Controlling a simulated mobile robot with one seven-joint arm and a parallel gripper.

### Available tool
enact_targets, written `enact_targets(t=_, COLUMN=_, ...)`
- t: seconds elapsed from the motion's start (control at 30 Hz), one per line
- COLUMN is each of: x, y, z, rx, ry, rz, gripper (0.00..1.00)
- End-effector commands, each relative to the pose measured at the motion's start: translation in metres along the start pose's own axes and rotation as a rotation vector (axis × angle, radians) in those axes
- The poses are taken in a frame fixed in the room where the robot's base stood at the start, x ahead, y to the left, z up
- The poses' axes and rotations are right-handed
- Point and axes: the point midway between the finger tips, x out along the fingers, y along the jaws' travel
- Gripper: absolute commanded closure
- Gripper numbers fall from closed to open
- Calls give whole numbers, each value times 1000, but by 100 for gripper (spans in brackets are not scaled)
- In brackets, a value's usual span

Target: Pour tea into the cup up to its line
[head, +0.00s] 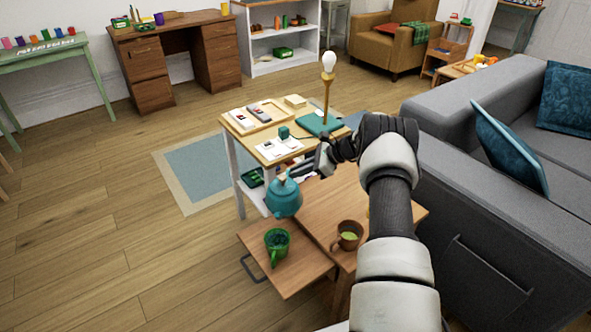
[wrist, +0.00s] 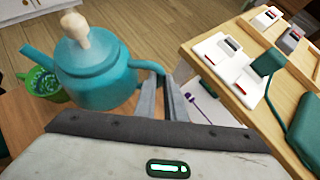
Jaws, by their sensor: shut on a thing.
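A teal teapot (head: 284,200) with a pale lid knob hangs in the air above the low wooden table. My gripper (head: 303,174) is shut on its handle. In the wrist view my gripper (wrist: 162,88) holds the teapot (wrist: 98,80) at the right side, with its spout pointing left, roughly upright. A green cup (head: 277,252) stands on the table's left leaf, in front of the teapot; it also shows in the wrist view (wrist: 42,85), left of the teapot and partly hidden by it. Its line and fill level cannot be made out. No stream of tea shows.
Behind is a side table (head: 239,127) with a lamp (head: 328,90), tray and cards. A grey sofa (head: 473,220) is at right. Floor at left is clear.

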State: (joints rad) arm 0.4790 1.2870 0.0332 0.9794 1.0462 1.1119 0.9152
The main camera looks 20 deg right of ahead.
Motion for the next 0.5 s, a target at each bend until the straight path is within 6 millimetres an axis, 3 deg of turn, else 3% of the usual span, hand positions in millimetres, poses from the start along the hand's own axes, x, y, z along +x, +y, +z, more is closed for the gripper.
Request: enact_targets(t=0.5, x=2, y=-1, z=0, rx=-89, ry=-8, rz=-72, gripper=100)
